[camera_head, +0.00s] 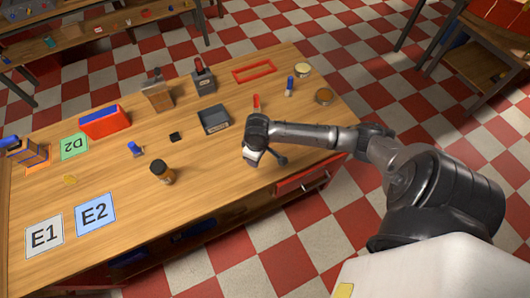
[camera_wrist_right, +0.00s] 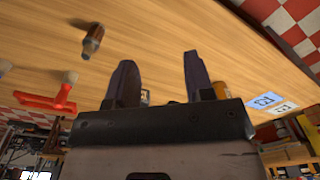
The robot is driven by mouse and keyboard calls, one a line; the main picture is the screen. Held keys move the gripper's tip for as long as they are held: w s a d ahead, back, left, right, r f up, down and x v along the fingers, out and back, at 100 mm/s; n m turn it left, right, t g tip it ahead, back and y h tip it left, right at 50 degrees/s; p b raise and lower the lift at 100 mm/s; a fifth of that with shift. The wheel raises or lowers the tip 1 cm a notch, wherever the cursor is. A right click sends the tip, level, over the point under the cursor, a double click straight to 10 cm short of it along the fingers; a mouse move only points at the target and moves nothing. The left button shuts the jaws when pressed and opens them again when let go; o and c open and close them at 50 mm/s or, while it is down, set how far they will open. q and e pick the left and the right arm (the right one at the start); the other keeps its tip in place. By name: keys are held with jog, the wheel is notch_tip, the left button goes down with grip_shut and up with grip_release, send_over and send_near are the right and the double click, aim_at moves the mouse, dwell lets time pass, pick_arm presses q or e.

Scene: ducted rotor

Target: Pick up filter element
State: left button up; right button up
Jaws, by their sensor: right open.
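I cannot tell for certain which item is the filter element. My right gripper (camera_head: 258,160) is above the front right part of the table, apart from the cylinder. In the right wrist view its two dark fingers (camera_wrist_right: 158,82) are spread with nothing held between them. An orange item (camera_wrist_right: 221,89) shows partly behind one finger there. My left gripper is out of view.
A grey open box (camera_head: 213,119), a red frame (camera_head: 254,71) and a grey block with a red handle (camera_head: 203,78) stand behind my right gripper. A red and blue bin (camera_head: 104,121) stands left. Cards E1 (camera_head: 44,237) and E2 (camera_head: 95,213) lie front left.

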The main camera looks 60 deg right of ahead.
jog(key=w+d+r+m+b, duration=0.1)
jog(key=w+d+m+b, duration=0.4)
jog(key=d, duration=0.9)
jog(key=shift+n+g, duration=0.3)
jog(key=f, duration=0.6)
jog(key=shift+w+d+b, duration=0.25)
jog(key=shift+w+b, duration=0.1)
jog(key=shift+w, duration=0.05)
jog(key=shift+f, duration=0.8)
jog(key=shift+s+a+f+b, duration=0.1)
jog(key=shift+s+f+b, duration=0.1)
jog(key=shift+f, duration=1.15)
jog(key=shift+s+f+b, duration=0.1)
jog(key=shift+f+b, duration=0.1)
jog(key=shift+f, duration=1.1)
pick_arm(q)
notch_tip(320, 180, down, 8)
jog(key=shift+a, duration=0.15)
pick_arm(e)
grip_shut()
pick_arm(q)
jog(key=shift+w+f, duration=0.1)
